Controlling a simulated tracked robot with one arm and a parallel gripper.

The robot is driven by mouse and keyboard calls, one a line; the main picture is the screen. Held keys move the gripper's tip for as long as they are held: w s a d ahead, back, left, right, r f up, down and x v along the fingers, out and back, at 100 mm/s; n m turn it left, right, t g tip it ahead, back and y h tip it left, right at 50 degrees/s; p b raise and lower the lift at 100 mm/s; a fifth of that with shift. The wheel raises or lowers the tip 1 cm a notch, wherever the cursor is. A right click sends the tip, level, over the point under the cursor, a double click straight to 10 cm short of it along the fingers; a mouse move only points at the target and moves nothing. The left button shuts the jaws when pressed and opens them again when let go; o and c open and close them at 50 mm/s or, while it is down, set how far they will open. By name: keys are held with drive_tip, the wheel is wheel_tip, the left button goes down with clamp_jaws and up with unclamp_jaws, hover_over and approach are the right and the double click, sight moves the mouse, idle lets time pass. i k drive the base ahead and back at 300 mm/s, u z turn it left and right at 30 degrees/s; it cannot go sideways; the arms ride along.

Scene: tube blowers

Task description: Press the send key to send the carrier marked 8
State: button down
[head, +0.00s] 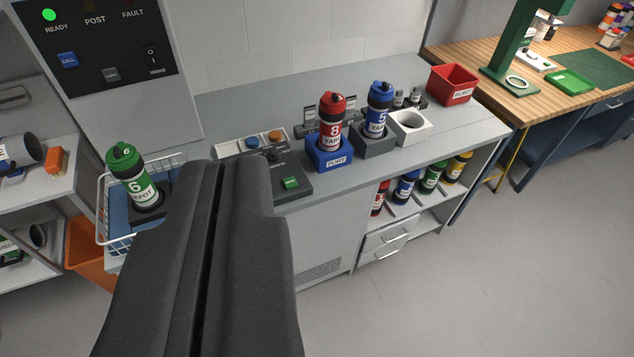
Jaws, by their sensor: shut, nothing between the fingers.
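The carrier marked 8 (332,120) is red and white and stands upright in a blue holder (330,158) on the grey counter. A green key (290,183) sits on a dark grey box to the left of that holder; no lettering on it can be read. An upright grey panel (95,45) at the top left has a blue CALL key (68,60), a grey key (111,74) with unclear lettering and a lit green READY lamp (49,15). I cannot tell which key is the send key. My gripper (222,165) is shut and empty in the foreground, hiding part of the counter front.
A blue carrier marked 5 (379,108) stands right of the red one, beside an empty white holder (410,127) and a red bin (453,84). A green carrier marked 6 (132,174) stands at a white wire basket (101,215). The floor at right is clear.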

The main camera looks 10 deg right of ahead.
sight(289, 182)
drive_tip(key=z, duration=0.15)
drive_tip(key=i, duration=1)
drive_tip(key=u, duration=0.05)
